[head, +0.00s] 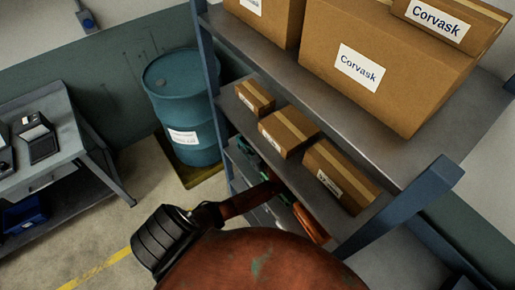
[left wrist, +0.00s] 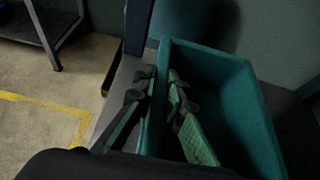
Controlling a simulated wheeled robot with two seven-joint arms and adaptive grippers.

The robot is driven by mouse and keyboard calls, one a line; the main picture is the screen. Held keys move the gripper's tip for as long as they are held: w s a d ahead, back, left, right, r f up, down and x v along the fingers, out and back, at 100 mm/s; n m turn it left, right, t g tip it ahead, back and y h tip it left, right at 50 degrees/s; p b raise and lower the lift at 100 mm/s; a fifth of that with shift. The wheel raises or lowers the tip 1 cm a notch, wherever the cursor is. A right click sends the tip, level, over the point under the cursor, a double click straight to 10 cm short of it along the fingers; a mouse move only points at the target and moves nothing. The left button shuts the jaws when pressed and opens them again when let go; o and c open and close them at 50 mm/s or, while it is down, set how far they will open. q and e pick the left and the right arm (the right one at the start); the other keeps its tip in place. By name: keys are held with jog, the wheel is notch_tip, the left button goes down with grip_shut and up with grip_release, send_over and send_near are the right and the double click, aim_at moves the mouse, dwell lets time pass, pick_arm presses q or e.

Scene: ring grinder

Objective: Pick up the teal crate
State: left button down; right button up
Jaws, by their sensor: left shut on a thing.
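The teal crate (left wrist: 238,105) stands on a lower shelf, open at the top, and its inside looks empty in the left wrist view. My left gripper (left wrist: 162,80) is shut on the crate's left wall, with fingers on both sides of that wall. In the head view, my reddish left arm reaches into the lower shelf level, and the shelf above and the arm hide most of the crate and gripper. My right gripper is not in view.
The shelf rack (head: 207,60) has blue posts close around my arm. Cardboard boxes (head: 288,130) stand on the shelf above, larger ones higher up. A blue drum (head: 183,105) stands left of the rack. A grey table (head: 60,155) is at the far left, with clear floor between.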

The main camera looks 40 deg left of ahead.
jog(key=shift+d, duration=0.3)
pick_arm(q)
jog(key=shift+r, duration=0.2)
